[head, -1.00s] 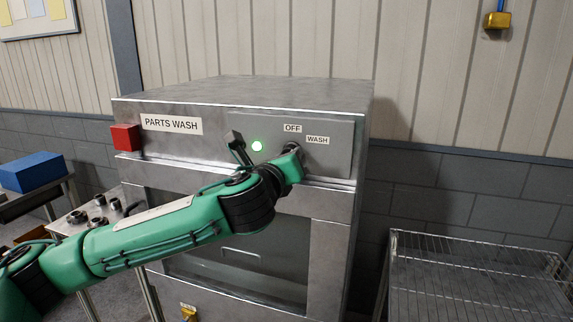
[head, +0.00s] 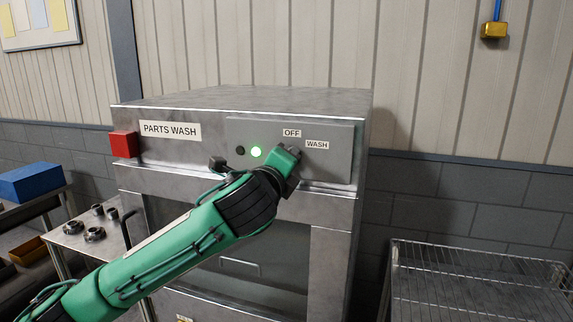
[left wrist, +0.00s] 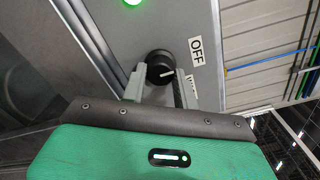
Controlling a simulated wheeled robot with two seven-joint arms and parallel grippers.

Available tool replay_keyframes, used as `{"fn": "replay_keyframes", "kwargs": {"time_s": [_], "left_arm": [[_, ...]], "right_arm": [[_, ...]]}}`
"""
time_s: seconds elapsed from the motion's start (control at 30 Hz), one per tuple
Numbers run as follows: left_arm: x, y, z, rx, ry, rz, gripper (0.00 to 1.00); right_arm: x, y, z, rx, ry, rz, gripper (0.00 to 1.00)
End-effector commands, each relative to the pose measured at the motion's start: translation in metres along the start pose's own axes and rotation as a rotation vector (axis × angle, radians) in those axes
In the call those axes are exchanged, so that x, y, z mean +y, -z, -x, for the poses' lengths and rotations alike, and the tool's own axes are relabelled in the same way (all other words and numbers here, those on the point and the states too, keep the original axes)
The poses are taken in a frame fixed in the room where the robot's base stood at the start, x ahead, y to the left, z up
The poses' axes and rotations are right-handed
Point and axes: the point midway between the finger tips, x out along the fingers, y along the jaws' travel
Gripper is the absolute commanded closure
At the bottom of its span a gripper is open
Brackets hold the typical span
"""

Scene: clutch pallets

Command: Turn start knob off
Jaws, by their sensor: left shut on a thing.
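The start knob (left wrist: 157,64) is round and black with a white pointer line, on the grey control panel (head: 334,165) of the parts washer. My left gripper (left wrist: 160,75) has one finger on each side of the knob and is shut on it. The pointer faces the side of the labels; I cannot tell exactly which one it meets. The OFF label (left wrist: 196,51) is clear, while the WASH label is partly hidden by a finger there. In the head view my left gripper (head: 291,160) covers the knob, below the OFF (head: 291,133) and WASH (head: 317,145) labels. My right gripper is not in view.
A green lamp (head: 256,152) glows left of the knob. A red box (head: 123,144) is on the washer's left front. A table (head: 75,236) with dark metal parts stands left, and a wire rack cart (head: 480,270) stands right.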

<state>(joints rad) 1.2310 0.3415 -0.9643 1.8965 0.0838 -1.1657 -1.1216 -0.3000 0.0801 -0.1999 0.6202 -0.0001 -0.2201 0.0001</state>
Motion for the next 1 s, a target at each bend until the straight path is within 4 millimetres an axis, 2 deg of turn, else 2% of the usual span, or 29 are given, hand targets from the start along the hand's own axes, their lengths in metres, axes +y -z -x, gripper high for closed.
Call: {"fn": "replay_keyframes", "kwargs": {"time_s": [0.43,0.47,0.53,0.87,1.0], "left_arm": [[0.0,0.0,0.0,-0.001,0.0,0.009,0.93],[0.0,0.0,0.0,-0.001,0.0,0.009,0.64],[0.0,0.0,0.0,-0.001,0.0,0.009,0.51],[0.0,0.0,0.002,0.0,0.001,0.008,0.48],[0.001,0.001,0.013,-0.001,0.002,0.008,0.48]], "right_arm": [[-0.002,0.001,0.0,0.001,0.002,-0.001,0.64],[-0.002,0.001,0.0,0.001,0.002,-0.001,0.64],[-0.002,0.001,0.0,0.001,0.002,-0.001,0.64],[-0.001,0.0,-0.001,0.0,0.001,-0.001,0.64],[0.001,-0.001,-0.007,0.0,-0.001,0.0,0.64]]}}
